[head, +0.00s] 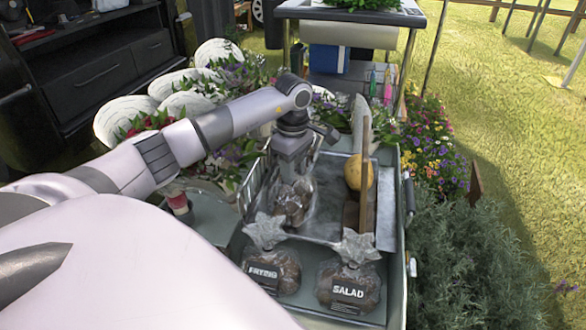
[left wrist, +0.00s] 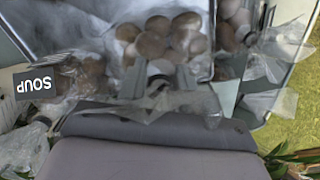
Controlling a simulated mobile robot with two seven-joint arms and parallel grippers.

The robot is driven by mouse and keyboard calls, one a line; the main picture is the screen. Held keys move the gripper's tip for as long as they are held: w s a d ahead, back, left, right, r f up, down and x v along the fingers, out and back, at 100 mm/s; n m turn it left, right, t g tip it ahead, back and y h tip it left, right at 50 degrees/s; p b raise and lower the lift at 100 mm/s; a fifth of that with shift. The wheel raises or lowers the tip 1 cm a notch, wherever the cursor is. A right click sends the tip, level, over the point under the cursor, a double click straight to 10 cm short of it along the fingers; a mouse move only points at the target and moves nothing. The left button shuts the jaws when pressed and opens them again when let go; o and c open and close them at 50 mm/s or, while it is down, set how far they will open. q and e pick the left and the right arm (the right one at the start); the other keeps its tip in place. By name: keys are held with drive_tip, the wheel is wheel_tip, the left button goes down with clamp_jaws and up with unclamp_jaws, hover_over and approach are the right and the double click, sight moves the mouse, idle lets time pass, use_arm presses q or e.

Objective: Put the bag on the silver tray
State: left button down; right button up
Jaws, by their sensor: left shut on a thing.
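My left gripper (head: 292,160) points down over the silver tray (head: 327,195). It is shut on the top of a clear plastic bag (head: 293,203) of brown potato-like produce. The bag hangs below the fingers, inside the tray's outline; I cannot tell if it touches the bottom. In the left wrist view the gripper (left wrist: 161,84) has bunched plastic between its fingers, with the bag's round brown contents (left wrist: 165,45) beyond. My right gripper is not in view.
Bags labelled FRYING (head: 271,268) and SALAD (head: 348,285) stand in front of the tray. A SOUP label (left wrist: 36,82) shows in the left wrist view. A yellow round item (head: 354,172) sits beside an upright wooden board (head: 366,185) at right. Flower bouquets (head: 225,75) stand left.

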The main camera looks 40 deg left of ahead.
use_arm(q)
drive_tip(key=c, duration=0.8)
unclamp_jaws()
drive_tip(key=shift+o, duration=0.2)
wheel_tip(320, 180, up, 12)
drive_tip(key=p, duration=0.4)
drive_tip(key=shift+r, duration=0.15)
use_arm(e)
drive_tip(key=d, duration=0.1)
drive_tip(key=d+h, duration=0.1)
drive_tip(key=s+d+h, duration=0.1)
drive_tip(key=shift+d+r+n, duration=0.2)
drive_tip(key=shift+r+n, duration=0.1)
use_arm(q)
drive_tip(key=shift+s, duration=0.1)
